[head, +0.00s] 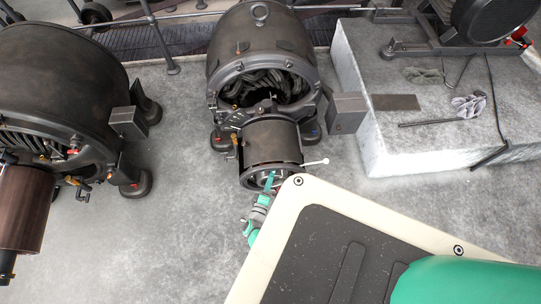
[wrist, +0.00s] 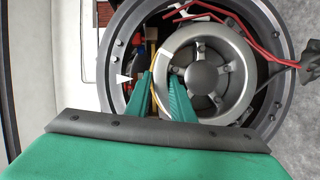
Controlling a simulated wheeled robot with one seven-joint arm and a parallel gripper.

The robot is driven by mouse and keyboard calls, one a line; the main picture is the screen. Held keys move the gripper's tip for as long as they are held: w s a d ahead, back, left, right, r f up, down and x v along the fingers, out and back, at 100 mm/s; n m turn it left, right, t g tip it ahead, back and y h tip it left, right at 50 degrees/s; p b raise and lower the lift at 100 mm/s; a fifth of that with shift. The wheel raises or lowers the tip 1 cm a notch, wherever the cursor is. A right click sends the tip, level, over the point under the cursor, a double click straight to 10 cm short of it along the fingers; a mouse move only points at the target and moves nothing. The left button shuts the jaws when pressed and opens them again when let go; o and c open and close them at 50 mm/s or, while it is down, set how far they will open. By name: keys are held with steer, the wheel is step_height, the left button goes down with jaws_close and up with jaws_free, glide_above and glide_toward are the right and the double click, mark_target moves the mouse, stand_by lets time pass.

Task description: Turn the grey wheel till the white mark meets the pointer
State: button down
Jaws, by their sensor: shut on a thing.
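The grey wheel (wrist: 206,76) sits inside a round dark housing in the wrist view, with spokes around a central hub. The white pointer (wrist: 124,78) is a small triangle left of the wheel. A pale patch, the white mark (wrist: 166,52), shows on the wheel's upper left rim, higher than the pointer and apart from it. My gripper (wrist: 161,76) has its green fingers either side of the left rim, shut on it, just below the mark. In the head view my gripper (head: 271,178) reaches the machine's lower end, where the wheel is mostly hidden.
Red wires (wrist: 225,14) cross the top of the housing. The dynamo (head: 262,70) has a white ball-ended rod (head: 316,162) at its right. Another dynamo (head: 60,90) stands left. A stone plinth (head: 400,140) is at right. Clear floor lies between the dynamos.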

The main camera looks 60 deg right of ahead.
steer(key=shift+w+d+r, duration=0.2)
steer(key=shift+w+r, duration=0.1)
steer(key=shift+w, duration=0.25)
steer(key=c, duration=1.6)
jaws_free()
steer(key=shift+o, duration=0.2)
steer(key=shift+s+f, duration=0.1)
steer(key=shift+s, duration=0.05)
steer(key=shift+s+a+f, duration=0.1)
steer(key=shift+s, duration=0.1)
steer(key=s+a, duration=0.1)
steer(key=a, duration=0.9)
steer(key=shift+s+a+r, duration=0.3)
steer(key=shift+a, duration=0.05)
